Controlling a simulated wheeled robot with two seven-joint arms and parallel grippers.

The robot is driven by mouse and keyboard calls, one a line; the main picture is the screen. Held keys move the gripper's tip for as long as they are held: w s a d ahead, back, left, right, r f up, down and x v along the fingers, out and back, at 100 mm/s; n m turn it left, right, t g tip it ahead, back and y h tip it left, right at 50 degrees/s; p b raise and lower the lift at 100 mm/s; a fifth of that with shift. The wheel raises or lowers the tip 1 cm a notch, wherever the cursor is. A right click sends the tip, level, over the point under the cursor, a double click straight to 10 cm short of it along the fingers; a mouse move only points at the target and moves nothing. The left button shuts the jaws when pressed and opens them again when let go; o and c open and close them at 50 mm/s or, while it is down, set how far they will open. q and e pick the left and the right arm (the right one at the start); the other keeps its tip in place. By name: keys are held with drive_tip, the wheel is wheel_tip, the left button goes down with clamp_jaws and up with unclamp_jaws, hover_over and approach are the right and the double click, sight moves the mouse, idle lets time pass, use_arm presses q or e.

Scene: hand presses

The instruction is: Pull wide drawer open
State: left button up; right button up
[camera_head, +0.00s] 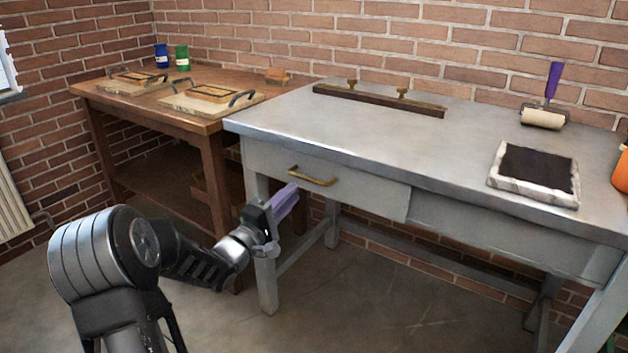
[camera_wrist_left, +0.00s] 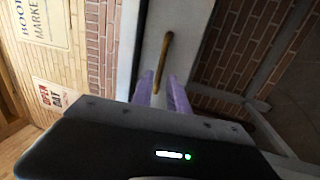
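The wide drawer (camera_head: 348,190) is a grey front under the top of the grey metal table. It looks shut, flush with the table's frame. Its brass bar handle (camera_head: 312,177) sits left of the middle of the front. My left gripper (camera_head: 292,190) has purple fingers and is just below and left of the handle. In the left wrist view the handle (camera_wrist_left: 163,62) stands ahead of the fingers, and the two fingers (camera_wrist_left: 162,88) are apart with a gap between them. My right gripper is not in view.
On the grey table (camera_head: 375,130) are a dark bar with brass knobs (camera_head: 378,99), a purple-handled roller (camera_head: 545,110) and a dark ink slab (camera_head: 535,172). A wooden table (camera_head: 205,122) with two framed boards stands to the left. Grey table legs (camera_head: 262,240) stand near my left wrist.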

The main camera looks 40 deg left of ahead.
sight(307, 179)
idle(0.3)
use_arm(q)
drive_tip(key=w, duration=0.2)
drive_tip(key=w+r+b, duration=0.1)
drive_tip(key=w, duration=0.4)
drive_tip(key=shift+w+r+b, duration=0.15)
drive_tip(key=shift+w+b, duration=0.25)
drive_tip(key=shift+c, duration=0.3)
clamp_jaws()
idle(0.8)
